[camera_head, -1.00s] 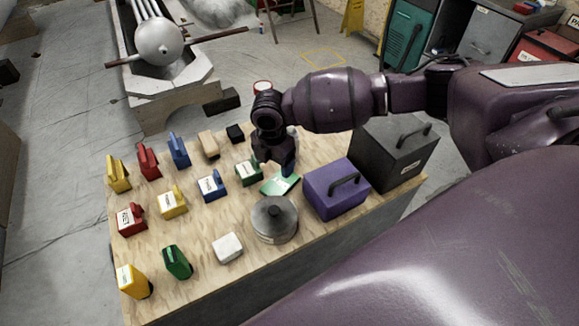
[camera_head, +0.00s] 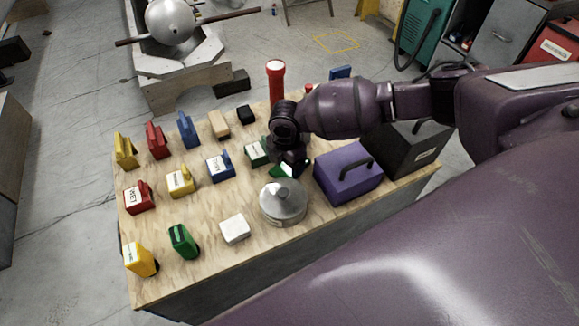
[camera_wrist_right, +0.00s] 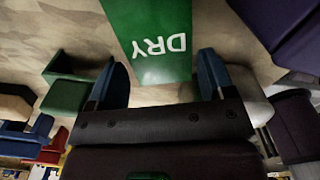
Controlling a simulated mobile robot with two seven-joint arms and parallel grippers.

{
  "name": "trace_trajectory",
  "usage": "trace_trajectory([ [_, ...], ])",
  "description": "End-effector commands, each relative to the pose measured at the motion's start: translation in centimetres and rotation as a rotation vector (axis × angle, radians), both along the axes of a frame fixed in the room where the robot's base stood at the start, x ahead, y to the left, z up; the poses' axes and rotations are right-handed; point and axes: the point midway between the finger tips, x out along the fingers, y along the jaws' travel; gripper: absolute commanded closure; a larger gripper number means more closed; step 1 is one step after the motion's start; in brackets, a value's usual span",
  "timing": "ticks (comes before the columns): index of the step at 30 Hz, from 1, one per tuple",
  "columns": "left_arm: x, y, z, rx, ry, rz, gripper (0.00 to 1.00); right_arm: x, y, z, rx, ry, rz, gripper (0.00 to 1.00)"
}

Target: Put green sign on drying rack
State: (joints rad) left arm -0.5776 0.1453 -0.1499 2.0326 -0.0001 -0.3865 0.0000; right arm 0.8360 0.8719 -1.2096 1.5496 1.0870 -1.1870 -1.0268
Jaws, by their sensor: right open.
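The green sign (camera_wrist_right: 150,35), lettered "DRY", lies between and just beyond my right gripper's fingers in the right wrist view. My left gripper is not in view. I cannot make out a drying rack.
The table (camera_head: 205,257) holds rows of coloured blocks. A round metal lidded pot (camera_head: 283,205) and a purple box (camera_head: 347,175) stand close to the gripper. A black case (camera_head: 420,150) is farther right, and a red torch (camera_head: 276,83) stands behind.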

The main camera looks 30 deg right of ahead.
Motion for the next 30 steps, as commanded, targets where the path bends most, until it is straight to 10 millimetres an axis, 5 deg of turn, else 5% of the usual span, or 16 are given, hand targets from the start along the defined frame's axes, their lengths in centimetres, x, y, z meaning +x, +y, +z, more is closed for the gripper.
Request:
trace_trajectory([
  [3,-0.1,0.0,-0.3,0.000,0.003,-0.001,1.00,-0.1,0.1,-1.6,0.001,0.003,0.001,0.24],
  [11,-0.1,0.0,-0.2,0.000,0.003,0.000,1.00,0.0,0.1,-1.8,0.000,-0.001,0.001,0.24],
  [18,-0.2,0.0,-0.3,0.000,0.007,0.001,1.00,0.0,0.1,-1.8,0.000,0.000,0.001,0.58],
  [30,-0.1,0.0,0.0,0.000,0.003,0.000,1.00,0.1,0.1,0.1,0.001,-0.004,0.001,0.58],
])
